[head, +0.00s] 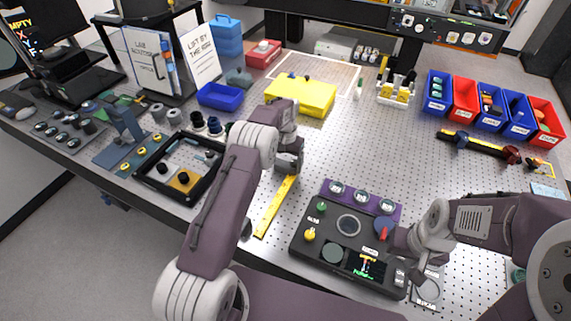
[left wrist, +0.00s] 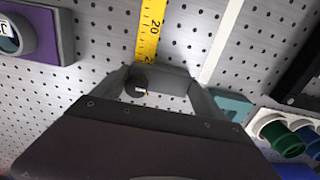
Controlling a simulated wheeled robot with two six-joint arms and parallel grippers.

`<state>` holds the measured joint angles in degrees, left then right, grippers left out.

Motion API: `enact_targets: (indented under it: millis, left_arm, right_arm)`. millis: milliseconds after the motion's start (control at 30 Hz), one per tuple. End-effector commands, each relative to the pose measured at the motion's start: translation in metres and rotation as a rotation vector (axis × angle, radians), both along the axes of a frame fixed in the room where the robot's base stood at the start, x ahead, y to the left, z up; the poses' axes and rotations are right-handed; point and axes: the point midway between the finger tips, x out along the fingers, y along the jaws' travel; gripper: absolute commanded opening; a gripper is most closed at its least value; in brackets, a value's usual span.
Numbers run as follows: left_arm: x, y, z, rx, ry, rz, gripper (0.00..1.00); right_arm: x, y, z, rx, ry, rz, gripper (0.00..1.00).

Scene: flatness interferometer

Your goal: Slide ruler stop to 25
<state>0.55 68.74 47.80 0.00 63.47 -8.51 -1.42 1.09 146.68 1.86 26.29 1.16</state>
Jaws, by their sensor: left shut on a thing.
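The yellow ruler (head: 275,207) lies on the perforated metal table, running from under my left gripper (head: 289,165) toward the front edge. In the left wrist view the ruler (left wrist: 150,30) shows a printed 20 close to my left gripper (left wrist: 160,82). My left gripper is shut on the ruler stop, whose dark round knob (left wrist: 135,86) shows between the fingers. The exact mark under the stop is hidden. My right gripper (head: 398,243) is beside the red knob (head: 383,228) of the black control box; its fingers are too unclear to tell open or shut.
The black control box (head: 318,253) stands right of the ruler, with a purple strip (head: 347,190) of gauges behind it. A black tray (head: 150,185) lies to the left. A yellow block (head: 302,95) sits behind my left gripper. Blue and red bins (head: 464,98) stand at back right.

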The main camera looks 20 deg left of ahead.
Motion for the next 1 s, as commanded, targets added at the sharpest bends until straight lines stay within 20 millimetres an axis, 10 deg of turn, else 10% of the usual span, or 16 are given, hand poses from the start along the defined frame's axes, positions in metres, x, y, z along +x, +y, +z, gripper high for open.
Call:
enact_targets:
  millis: [133,167,200,467,1000]
  left_arm:
    - [0.0,0.0,0.0,0.0,0.001,0.001,0.1]
    - [0.0,0.0,0.0,0.0,0.001,0.001,0.91]
    - [0.0,0.0,0.0,0.0,0.001,0.0,1.0]
    - [0.0,0.0,0.003,0.0,-0.001,0.0,1.0]
    - [0.0,0.0,0.09,0.0,0.0,0.0,1.0]
  right_arm:
    - [0.0,0.0,0.0,0.0,0.0,0.0,0.36]
    - [0.0,0.0,0.0,0.0,0.0,0.0,0.36]
    - [0.0,0.0,0.0,0.0,0.0,0.0,0.36]
    - [0.0,0.0,-0.001,0.0,0.0,0.0,0.36]
    - [0.0,0.0,-0.008,0.0,0.0,0.0,0.36]
